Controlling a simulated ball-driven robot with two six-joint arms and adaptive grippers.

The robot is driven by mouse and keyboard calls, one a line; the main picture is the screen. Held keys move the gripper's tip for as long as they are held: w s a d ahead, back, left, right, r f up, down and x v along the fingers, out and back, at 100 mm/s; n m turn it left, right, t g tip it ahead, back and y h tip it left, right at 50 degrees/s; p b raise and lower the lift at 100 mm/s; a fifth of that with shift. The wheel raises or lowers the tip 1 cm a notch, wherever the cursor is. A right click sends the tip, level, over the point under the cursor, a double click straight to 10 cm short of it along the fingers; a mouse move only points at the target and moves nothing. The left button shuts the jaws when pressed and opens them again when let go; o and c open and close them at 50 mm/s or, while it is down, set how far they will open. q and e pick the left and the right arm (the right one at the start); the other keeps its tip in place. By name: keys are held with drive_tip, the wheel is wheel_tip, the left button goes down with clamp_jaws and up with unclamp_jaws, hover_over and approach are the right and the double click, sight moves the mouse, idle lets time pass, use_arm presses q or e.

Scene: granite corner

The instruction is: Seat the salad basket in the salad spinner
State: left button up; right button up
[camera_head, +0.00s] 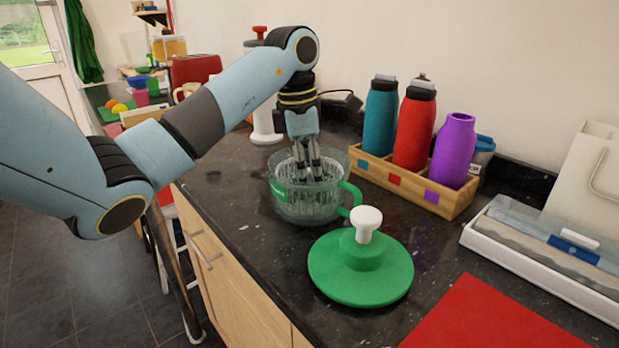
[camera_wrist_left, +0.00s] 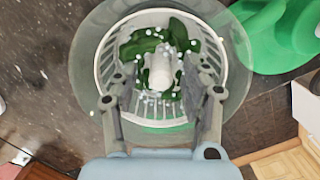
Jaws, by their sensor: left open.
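The salad spinner is a clear bowl (camera_head: 297,207) with a green handle, standing on the dark counter. The white slotted salad basket (camera_wrist_left: 158,123) lies inside the bowl, with green leaves and a white centre post (camera_wrist_left: 163,70). Its rim looks roughly level from above, but whether it sits fully down is unclear. My left gripper (camera_head: 310,177) reaches down into the bowl from above. In the left wrist view, its fingers (camera_wrist_left: 163,95) are apart, one on each side of the centre post, and not closed on it. My right gripper is not in view.
A green lid (camera_head: 335,277) with a white knob lies on the counter in front of the bowl. A wooden crate (camera_head: 400,186) with several bottles stands behind right. A red mat (camera_head: 490,318) and a white tray (camera_head: 540,277) occupy the right. The counter's front edge is left of the bowl.

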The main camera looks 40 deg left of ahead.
sight(309, 170)
use_arm(q)
drive_tip(key=r, duration=0.4)
drive_tip(key=shift+s+a+r, duration=0.15)
drive_tip(key=shift+s+r, duration=0.05)
drive_tip(key=shift+r, duration=0.05)
wheel_tip(309, 170, up, 6)
drive_tip(key=p, duration=0.6)
drive_tip(key=shift+s+a, duration=0.25)
drive_tip(key=shift+s, duration=0.05)
